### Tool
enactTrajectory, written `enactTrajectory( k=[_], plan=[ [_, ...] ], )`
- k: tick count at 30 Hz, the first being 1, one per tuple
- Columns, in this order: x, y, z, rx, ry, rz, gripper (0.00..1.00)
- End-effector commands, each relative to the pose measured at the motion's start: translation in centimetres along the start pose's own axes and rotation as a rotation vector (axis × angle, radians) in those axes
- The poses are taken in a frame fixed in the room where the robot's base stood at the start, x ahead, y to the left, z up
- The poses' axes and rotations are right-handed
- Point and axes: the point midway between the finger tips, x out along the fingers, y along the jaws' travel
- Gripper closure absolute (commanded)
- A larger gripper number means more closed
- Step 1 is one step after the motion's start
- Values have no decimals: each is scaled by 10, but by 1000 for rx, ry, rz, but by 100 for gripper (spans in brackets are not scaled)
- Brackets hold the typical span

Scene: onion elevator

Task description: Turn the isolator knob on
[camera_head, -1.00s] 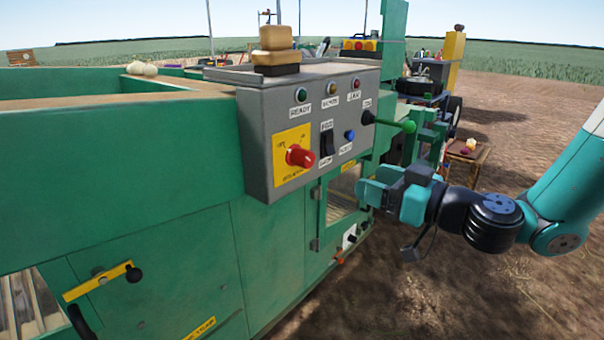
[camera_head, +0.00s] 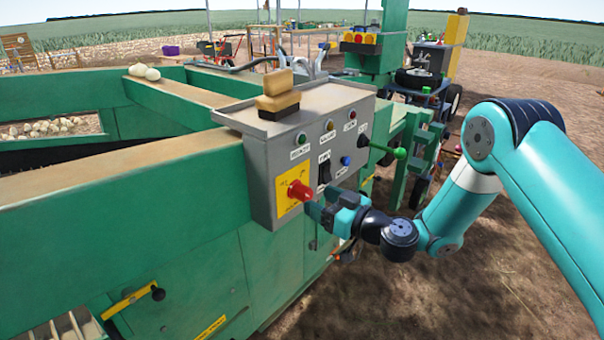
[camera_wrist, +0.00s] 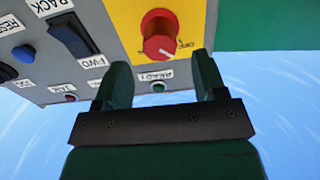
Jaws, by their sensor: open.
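The red isolator knob (camera_head: 300,191) sits on a yellow plate (camera_head: 284,187) at the lower left of the grey control box's front. In the wrist view the knob (camera_wrist: 159,38) is at top centre, with an OFF label to its right and a small pale mark on its lower face. My gripper (camera_head: 314,209) is just right of and below the knob in the head view. In the wrist view the two green fingers (camera_wrist: 161,72) are spread and empty, with the knob beyond the gap between their tips. The fingers do not appear to touch it.
The grey box (camera_head: 262,160) also carries a black rocker switch (camera_head: 324,170), a blue button (camera_head: 346,160), lamps and a green-tipped lever (camera_head: 399,153). Open dirt ground is at right.

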Motion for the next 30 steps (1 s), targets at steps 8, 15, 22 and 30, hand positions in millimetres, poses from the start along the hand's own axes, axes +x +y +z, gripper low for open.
enactTrajectory(
  k=[8,15,22,30],
  plan=[
    [44,-2,-2,-3,1,-3,36],
    [62,-1,0,0,0,0,36],
    [63,-1,1,1,0,0,36],
    [62,-1,0,1,0,0,85]
  ],
)
